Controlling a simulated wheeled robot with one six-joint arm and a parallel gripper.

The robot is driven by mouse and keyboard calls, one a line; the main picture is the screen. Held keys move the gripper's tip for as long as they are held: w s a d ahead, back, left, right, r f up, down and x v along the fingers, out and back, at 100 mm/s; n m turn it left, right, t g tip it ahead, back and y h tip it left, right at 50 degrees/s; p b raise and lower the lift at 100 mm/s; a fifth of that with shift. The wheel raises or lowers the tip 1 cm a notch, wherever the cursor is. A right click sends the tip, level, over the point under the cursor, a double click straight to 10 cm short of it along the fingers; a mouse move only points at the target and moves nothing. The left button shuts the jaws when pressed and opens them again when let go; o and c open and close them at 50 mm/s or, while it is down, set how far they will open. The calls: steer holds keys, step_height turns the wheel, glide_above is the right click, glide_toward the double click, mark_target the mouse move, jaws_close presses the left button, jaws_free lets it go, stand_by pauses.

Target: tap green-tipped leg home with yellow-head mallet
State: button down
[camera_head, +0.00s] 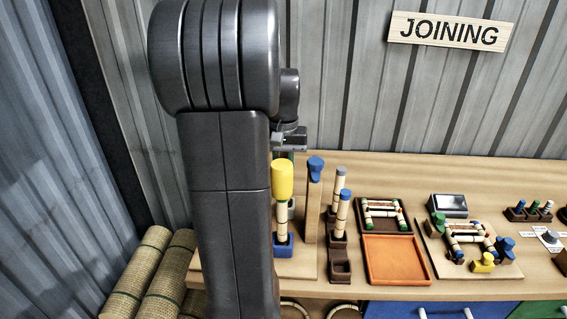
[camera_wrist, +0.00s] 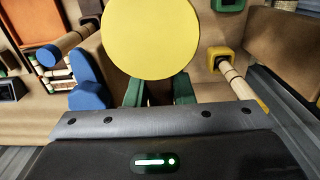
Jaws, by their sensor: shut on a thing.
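The yellow-head mallet (camera_head: 283,180) is upright in the head view, head up, beside my dark arm. Its round yellow head (camera_wrist: 152,38) fills the top middle of the wrist view. My gripper (camera_wrist: 158,93) is shut on the mallet, its green fingers running in under the head; the grip itself is mostly hidden. A pale banded shaft shows below the head, in line with a blue socket block (camera_head: 283,246); I cannot tell whether it touches it. A green socket (camera_wrist: 229,4) shows at the wrist view's top edge. I cannot make out the green-tipped leg.
A post with a blue top (camera_head: 316,166) and a blue-tipped rod (camera_head: 344,208) stand close to the right. An orange tray (camera_head: 394,260) and a jig board (camera_head: 470,258) lie farther right. In the wrist view, a yellow socket (camera_wrist: 220,57) holds a pale leg. My arm hides the bench's left part.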

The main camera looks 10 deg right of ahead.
steer(key=shift+r+p, duration=1.75)
steer(key=shift+r, duration=0.15)
steer(key=shift+f, duration=0.1)
steer(key=shift+f, duration=0.4)
step_height(320, 180, down, 4)
steer(key=b, duration=0.3)
steer(key=shift+r+p, duration=2)
steer(key=shift+r, duration=0.2)
steer(key=shift+f, duration=0.1)
